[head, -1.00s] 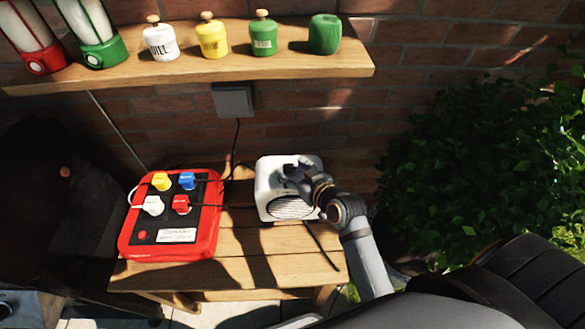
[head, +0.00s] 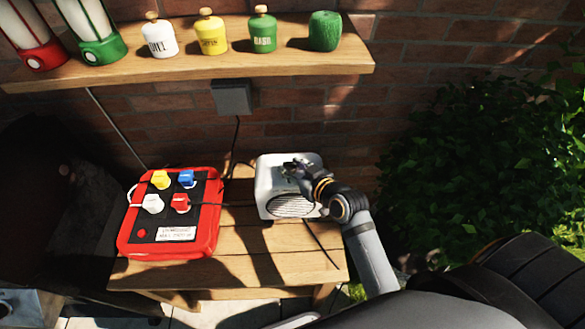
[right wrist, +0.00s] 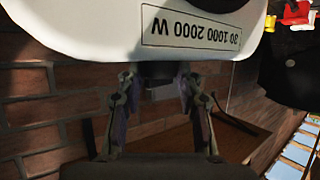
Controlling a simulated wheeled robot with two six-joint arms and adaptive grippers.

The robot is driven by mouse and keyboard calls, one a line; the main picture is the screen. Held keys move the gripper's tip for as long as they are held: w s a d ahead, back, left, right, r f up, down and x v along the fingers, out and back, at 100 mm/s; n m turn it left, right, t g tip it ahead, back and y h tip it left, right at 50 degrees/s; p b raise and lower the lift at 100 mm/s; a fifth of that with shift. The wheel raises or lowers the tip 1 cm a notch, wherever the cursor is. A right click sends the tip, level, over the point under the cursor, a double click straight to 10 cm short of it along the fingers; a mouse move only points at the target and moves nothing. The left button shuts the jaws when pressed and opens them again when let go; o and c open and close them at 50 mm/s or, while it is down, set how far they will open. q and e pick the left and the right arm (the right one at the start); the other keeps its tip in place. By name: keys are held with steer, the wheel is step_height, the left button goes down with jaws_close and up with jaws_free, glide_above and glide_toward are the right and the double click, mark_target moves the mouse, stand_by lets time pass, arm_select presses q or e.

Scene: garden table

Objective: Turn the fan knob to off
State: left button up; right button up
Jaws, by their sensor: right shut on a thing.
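The white fan (head: 268,186) with a round dark grille stands on the wooden bench. My right gripper (head: 293,168) is at its top, reaching in from the right. In the right wrist view, the white casing (right wrist: 85,28) carries a label reading "30 1000 2000 W". There the fingers of my right gripper (right wrist: 157,84) are shut on a dark piece just beside the casing, which I take to be the fan knob (right wrist: 160,82). The fingers mostly hide the knob, so its setting cannot be read. My left gripper is not in view.
A red power box (head: 208,240) with coloured plugs sits left of the fan on the bench (head: 250,268). A shelf (head: 200,65) with jars and lanterns is above. A socket box (head: 232,97) with a cable is on the brick wall. Bushes (head: 470,170) grow at right.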

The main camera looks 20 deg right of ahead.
steer(key=shift+d+f+n+g+y+b, duration=0.15)
steer(key=shift+f+n+g+y+b, duration=0.15)
steer(key=shift+n+y+b, duration=0.35)
steer(key=n+g+y+b, duration=0.2)
steer(key=n+b, duration=0.1)
steer(key=b, duration=0.2)
steer(key=n+g+y+b, duration=0.2)
steer(key=y+b, duration=0.1)
steer(key=b, duration=0.1)
steer(key=w+n+g+y+b, duration=0.1)
steer(key=n+g+y+b, duration=0.1)
steer(key=b, duration=0.3)
steer(key=shift+d+n+g+b, duration=0.35)
steer(key=shift+n+g, duration=0.05)
steer(key=shift+n, duration=0.45)
steer(key=n+g, duration=0.1)
steer(key=n+g+y+b, duration=0.1)
steer(key=g, duration=0.1)
steer(key=shift+w+r+n+b, duration=0.15)
steer(key=shift+r+n+b, duration=0.1)
steer(key=shift+n+b, duration=0.15)
steer(key=shift+w+n+g+b, duration=0.2)
steer(key=shift+n+g+b, duration=0.5)
steer(key=shift+n+g, duration=1.55)
steer(key=shift+m+g, duration=0.25)
steer(key=shift+g, duration=0.1)
steer(key=shift+f, duration=0.1)
steer(key=o, duration=1.1)
steer(key=shift+o, duration=0.2)
